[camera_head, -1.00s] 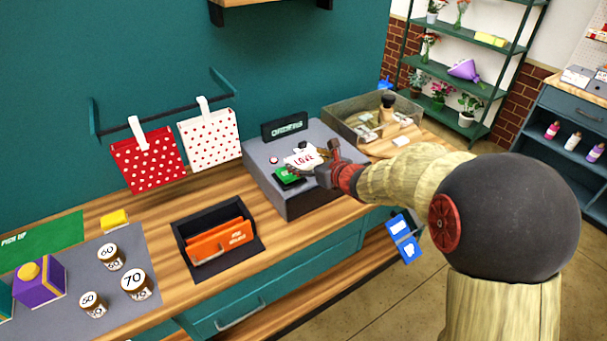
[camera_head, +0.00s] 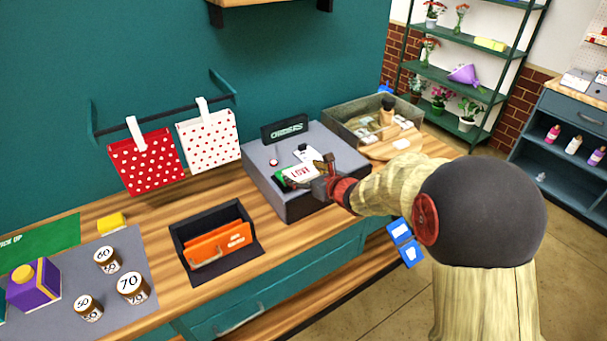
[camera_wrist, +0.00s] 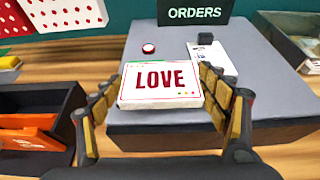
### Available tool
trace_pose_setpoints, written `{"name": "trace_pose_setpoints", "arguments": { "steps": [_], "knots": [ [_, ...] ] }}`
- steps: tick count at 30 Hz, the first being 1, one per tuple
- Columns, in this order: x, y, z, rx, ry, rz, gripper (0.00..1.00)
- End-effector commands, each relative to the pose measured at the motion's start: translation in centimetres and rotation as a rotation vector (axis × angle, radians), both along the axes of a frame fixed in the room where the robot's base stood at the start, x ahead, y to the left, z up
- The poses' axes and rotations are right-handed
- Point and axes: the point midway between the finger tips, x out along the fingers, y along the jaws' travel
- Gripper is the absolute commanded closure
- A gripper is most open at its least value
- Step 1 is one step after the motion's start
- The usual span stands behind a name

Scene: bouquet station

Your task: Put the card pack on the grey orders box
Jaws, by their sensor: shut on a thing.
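The card pack (camera_head: 299,174) is white with "LOVE" in red letters. It also shows in the wrist view (camera_wrist: 160,85). My gripper (camera_head: 318,180) is shut on it, with a finger at each side of the pack in the wrist view. The grey orders box (camera_head: 262,161) stands on the counter with a black "ORDERS" sign at its back. The pack is over the front part of the box top. I cannot tell whether its underside touches the top.
A white clipboard-like sheet (camera_wrist: 205,58) and a small red button (camera_wrist: 148,48) are farther back.

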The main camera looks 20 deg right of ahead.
Motion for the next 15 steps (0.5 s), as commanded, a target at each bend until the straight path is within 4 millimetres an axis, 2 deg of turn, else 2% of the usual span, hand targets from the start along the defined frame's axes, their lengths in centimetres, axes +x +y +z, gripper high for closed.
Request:
{"name": "trace_pose_setpoints", "arguments": {
  "steps": [8,9,15],
  "knots": [
    [0.02,0.0,-0.64,0.0,-0.001,0.0,0.51],
    [0.0,-0.01,-0.6,0.0,0.0,0.0,0.23],
    [0.01,0.0,-0.52,0.0,0.0,0.0,0.12]
  ]
}}
